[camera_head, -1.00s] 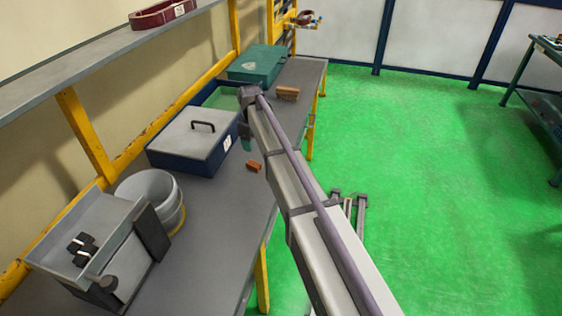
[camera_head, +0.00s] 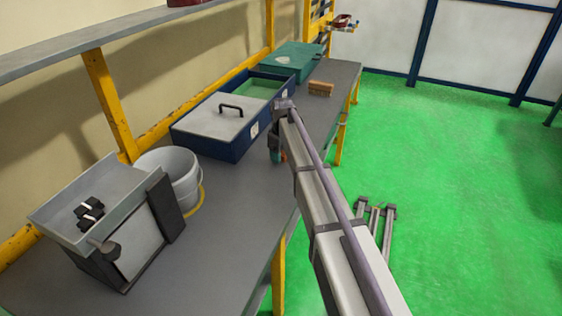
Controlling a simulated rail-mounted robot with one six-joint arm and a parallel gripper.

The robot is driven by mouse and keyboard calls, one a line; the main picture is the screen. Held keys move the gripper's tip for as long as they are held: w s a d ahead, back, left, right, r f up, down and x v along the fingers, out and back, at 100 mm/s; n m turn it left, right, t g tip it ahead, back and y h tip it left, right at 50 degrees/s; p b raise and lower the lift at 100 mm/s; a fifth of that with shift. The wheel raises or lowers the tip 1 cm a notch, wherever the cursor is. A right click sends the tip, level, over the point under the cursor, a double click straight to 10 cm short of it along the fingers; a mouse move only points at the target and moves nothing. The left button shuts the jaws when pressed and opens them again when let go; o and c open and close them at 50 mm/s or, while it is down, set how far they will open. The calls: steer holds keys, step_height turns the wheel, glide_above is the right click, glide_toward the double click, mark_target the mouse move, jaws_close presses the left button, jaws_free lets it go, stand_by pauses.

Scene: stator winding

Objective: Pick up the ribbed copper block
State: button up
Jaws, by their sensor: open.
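A brown copper-coloured block (camera_head: 320,88) lies on the grey workbench (camera_head: 235,210), near its right edge and beyond the end of my arm. Faint lines show on its side; it is too small to tell ribs for sure. My gripper (camera_head: 277,156) hangs at the far end of my arm, over the bench to the right of the blue box. It is small and partly hidden by my arm; it is open and apart from the brown block.
A blue box (camera_head: 237,150) with a grey handled lid, an open blue tray (camera_head: 275,88) and a green case (camera_head: 290,57) line the back. A white bucket (camera_head: 170,172) and a grey bin (camera_head: 60,222) stand nearer. The front bench surface is clear.

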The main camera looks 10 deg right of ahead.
steer(key=shift+r, duration=0.1)
jaws_close()
stand_by(0.3)
